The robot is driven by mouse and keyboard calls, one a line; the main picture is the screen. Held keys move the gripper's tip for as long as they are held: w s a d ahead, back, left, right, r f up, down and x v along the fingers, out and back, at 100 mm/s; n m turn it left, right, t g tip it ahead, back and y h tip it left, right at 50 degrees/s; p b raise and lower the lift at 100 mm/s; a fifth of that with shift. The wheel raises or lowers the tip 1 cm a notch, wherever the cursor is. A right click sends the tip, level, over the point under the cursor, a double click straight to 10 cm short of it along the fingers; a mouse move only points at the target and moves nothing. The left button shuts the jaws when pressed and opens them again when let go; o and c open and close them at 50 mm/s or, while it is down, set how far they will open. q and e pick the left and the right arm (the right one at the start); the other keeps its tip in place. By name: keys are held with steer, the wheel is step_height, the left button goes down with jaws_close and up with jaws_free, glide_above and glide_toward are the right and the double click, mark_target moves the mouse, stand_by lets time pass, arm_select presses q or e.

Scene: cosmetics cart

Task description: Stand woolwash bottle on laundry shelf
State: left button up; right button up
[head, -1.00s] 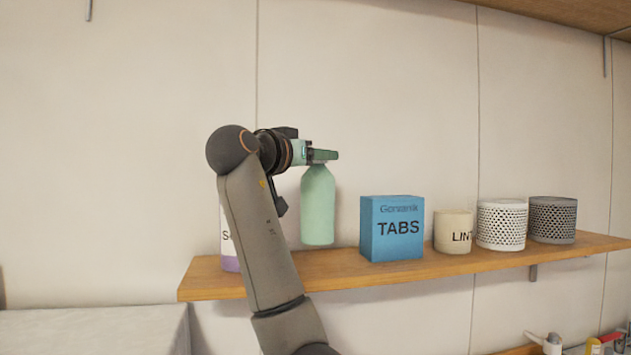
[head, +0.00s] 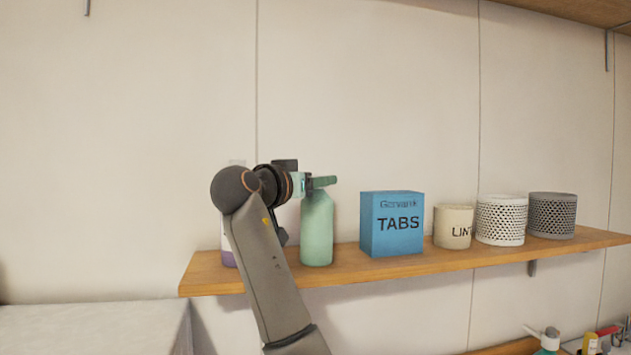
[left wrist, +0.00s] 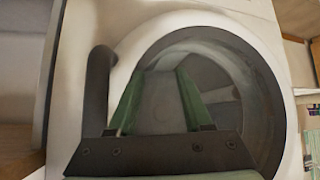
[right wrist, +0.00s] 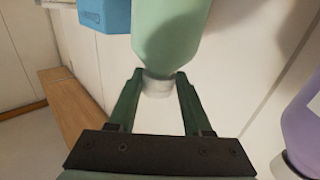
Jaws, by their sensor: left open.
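The pale green woolwash bottle (head: 317,232) is upright at the left part of the wooden laundry shelf (head: 300,277), between a white-and-purple bottle and the blue TABS box. Its base appears to meet the shelf top. My right gripper (head: 325,182) is at the bottle's top, shut on its pale cap. In the right wrist view, the fingers (right wrist: 160,76) close on both sides of the cap, below the green body (right wrist: 168,32). My left gripper (left wrist: 160,76) is open and empty in the left wrist view, facing a round dark appliance door (left wrist: 215,75).
The blue TABS box (head: 391,224) stands right of the bottle. Further right are a cream LINT tin (head: 453,227), a white perforated basket (head: 501,221) and a grey one (head: 552,216). The white-and-purple bottle (head: 228,258) is partly hidden behind my right arm.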

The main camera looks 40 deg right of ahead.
steer(key=o, duration=0.5)
steer(key=shift+r, duration=0.2)
steer(key=b+v, duration=0.3)
steer(key=v, duration=0.9)
